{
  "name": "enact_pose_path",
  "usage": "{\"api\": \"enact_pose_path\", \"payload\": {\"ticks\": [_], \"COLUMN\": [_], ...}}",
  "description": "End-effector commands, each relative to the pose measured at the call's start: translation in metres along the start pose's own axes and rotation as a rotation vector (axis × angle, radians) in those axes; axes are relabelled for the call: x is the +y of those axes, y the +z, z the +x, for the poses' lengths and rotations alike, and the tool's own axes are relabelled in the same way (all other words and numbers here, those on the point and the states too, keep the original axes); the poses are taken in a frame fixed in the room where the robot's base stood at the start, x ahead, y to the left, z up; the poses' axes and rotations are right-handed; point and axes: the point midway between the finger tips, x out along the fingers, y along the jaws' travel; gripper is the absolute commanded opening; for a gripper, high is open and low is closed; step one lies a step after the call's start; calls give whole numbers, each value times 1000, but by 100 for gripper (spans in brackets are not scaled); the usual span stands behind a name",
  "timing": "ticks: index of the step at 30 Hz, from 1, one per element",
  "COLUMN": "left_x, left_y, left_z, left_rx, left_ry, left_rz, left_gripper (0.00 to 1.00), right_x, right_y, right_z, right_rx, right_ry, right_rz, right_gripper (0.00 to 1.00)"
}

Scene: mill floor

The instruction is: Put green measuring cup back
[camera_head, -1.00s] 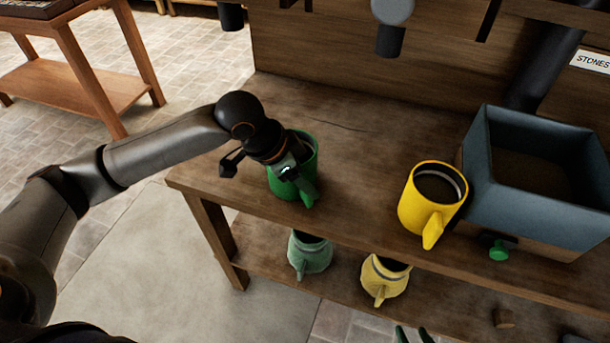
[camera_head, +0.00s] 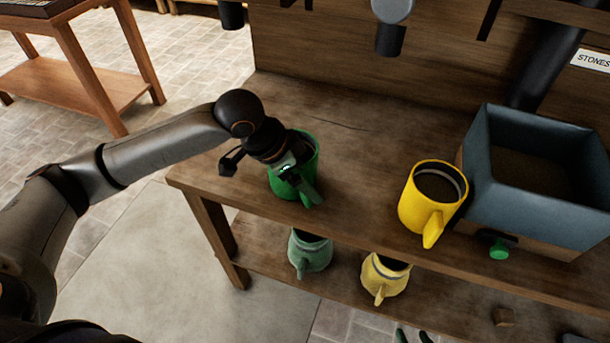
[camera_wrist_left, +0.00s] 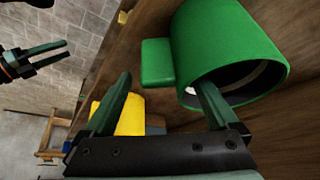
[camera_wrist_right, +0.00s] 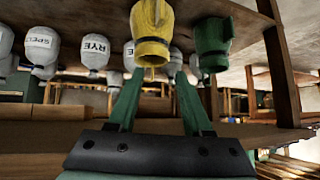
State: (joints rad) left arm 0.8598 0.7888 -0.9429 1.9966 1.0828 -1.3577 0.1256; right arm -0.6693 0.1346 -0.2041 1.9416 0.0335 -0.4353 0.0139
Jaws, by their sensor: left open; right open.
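The green measuring cup (camera_head: 280,184) stands upright near the left front of the bench top. My left gripper (camera_head: 304,184) is open at its front side; it also shows in the left wrist view (camera_wrist_left: 163,95). There the green cup (camera_wrist_left: 225,45) fills the upper right, and its handle (camera_wrist_left: 157,62) lies ahead between the spread fingers. One finger overlaps the cup's mouth; I cannot tell whether it touches. My right gripper (camera_wrist_right: 158,95) is open and empty, low before the lower shelf; only its tips show at the head view's bottom edge (camera_head: 412,336).
A yellow cup (camera_head: 420,205) stands on the bench top (camera_head: 360,150) beside a blue box (camera_head: 530,205). A pale green jug (camera_head: 310,257) and a yellow jug (camera_head: 384,283) stand on the lower shelf. The bench between the two cups is clear.

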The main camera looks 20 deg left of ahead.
Motion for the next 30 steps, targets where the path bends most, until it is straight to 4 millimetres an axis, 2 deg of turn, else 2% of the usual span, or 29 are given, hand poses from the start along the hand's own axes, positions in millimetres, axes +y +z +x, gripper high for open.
{"api": "enact_pose_path", "payload": {"ticks": [5,9,15,18,23,30], "left_x": [-1,-1,-1,-1,0,0], "left_y": [-1,-2,-1,-1,0,0], "left_z": [-25,-56,-97,-111,-122,-124], "left_rx": [2,3,3,2,2,1], "left_ry": [-4,-6,-6,-4,-2,-1], "left_rz": [0,2,1,1,0,0], "left_gripper": [93,93,93,93,93,93], "right_x": [0,2,8,9,8,8], "right_y": [-6,-10,-9,-8,-5,-4], "right_z": [-3,-6,-8,-10,-12,-13], "right_rx": [5,13,8,8,5,3], "right_ry": [1,5,19,21,21,21], "right_rz": [-1,-2,-2,-1,1,2], "right_gripper": [50,50,50,50,50,50]}}
